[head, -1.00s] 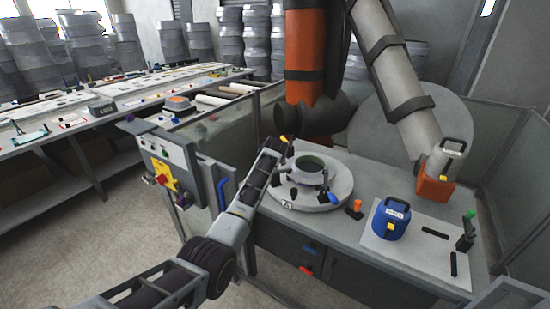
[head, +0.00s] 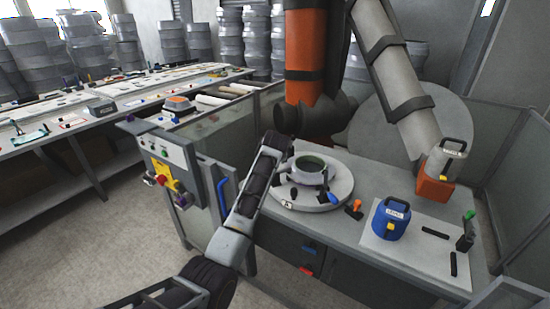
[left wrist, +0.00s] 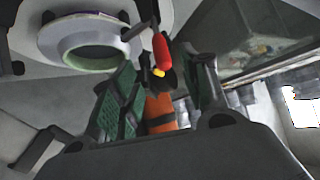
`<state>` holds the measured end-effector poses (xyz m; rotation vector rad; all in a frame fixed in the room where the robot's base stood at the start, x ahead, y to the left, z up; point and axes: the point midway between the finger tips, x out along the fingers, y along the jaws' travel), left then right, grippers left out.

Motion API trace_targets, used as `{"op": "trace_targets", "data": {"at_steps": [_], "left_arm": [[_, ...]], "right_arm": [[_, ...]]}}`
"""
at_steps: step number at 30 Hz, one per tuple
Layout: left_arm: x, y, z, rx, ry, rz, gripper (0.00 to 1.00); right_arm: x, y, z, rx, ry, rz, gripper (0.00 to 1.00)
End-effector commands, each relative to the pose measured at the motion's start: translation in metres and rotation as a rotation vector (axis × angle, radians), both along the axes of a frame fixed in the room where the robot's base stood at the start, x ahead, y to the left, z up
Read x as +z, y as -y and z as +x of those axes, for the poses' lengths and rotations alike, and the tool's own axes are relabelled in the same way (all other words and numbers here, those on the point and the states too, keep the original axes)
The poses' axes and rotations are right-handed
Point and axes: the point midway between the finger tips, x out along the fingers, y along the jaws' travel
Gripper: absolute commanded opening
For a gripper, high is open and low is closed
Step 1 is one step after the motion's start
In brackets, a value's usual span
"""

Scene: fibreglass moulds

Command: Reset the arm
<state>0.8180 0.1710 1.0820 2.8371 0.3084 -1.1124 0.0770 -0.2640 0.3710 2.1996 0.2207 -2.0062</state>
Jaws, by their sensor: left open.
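My left arm reaches up from the lower middle of the head view. Its gripper (head: 276,146) is at the left back edge of the round grey turntable (head: 338,193). In the left wrist view the two green-padded fingers (left wrist: 165,100) stand apart, with nothing held between the pads. A lever with a red handle and yellow tip (left wrist: 160,50) shows beyond and between them; I cannot tell its distance. The ring-shaped mould (head: 309,172) sits on the turntable, beside the gripper. It also shows at the upper left of the wrist view (left wrist: 60,42). My right gripper does not show.
A blue container (head: 388,224) stands on a light mat (head: 400,256) at the bench's right. An orange-grey industrial arm (head: 304,55) rises behind the turntable. A control box (head: 165,160) is left of my arm.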

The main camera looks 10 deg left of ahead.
Motion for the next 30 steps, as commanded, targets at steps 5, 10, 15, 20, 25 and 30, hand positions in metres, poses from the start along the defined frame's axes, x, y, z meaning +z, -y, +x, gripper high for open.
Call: {"op": "trace_targets", "data": {"at_steps": [5,10,15,20,25,30], "left_arm": [[0.003,0.001,-0.004,-0.001,0.001,0.0,0.45],[0.004,0.001,-0.004,0.0,0.0,0.0,0.45],[0.003,0.001,-0.004,0.0,0.0,0.0,0.45],[-0.002,-0.001,-0.007,-0.001,-0.006,-0.001,0.45],[-0.02,-0.006,-0.021,-0.005,-0.028,-0.002,0.45],[-0.049,-0.015,-0.046,-0.015,-0.063,-0.003,0.45]], "right_arm": [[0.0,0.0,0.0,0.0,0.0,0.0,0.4],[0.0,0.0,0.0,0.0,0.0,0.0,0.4],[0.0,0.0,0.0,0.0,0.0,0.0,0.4],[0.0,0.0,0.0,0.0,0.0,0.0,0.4],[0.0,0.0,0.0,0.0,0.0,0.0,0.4],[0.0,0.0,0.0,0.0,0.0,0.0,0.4]]}}
